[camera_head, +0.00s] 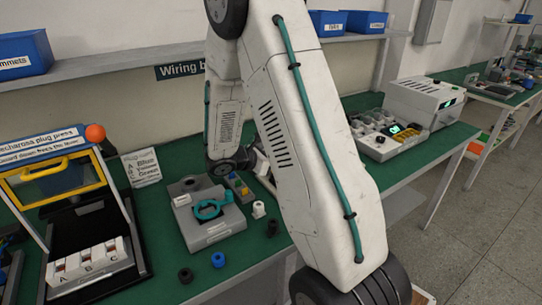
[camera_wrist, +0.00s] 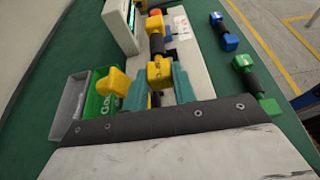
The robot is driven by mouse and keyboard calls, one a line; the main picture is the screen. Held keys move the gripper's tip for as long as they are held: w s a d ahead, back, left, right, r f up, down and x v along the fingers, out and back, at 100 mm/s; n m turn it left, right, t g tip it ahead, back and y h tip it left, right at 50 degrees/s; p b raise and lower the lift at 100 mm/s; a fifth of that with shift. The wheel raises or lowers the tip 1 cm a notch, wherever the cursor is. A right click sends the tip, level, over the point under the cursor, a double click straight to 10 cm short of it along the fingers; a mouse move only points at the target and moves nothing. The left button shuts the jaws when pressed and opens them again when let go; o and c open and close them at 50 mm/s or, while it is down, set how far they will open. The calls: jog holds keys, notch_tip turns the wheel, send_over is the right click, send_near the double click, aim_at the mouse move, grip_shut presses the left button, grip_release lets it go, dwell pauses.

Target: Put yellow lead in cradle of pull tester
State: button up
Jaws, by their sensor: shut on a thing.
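In the wrist view my gripper (camera_wrist: 160,88) has two teal fingers shut on a yellow block at the near end of the yellow lead (camera_wrist: 159,72). The lead runs away from me through a black sleeve to another yellow block. It appears over the white bed of the pull tester (camera_wrist: 197,72), close to the upright housing with a lit screen. I cannot tell whether it touches the cradle, which is hidden beneath it. In the head view my arm hides the gripper and the lead; a white machine with a green screen (camera_head: 425,98) stands on the far bench.
In the wrist view a green bin (camera_wrist: 103,108) and a grey bin (camera_wrist: 68,108) stand at left. A blue lead (camera_wrist: 224,32) and a green lead (camera_wrist: 256,82) lie at right on the green bench. Another yellow piece (camera_wrist: 115,82) shows by the green bin.

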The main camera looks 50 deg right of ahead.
jog(key=shift+d+f, duration=0.2)
jog(key=shift+f, duration=2.6)
jog(key=shift+a+f, duration=0.2)
jog(key=shift+a, duration=0.15)
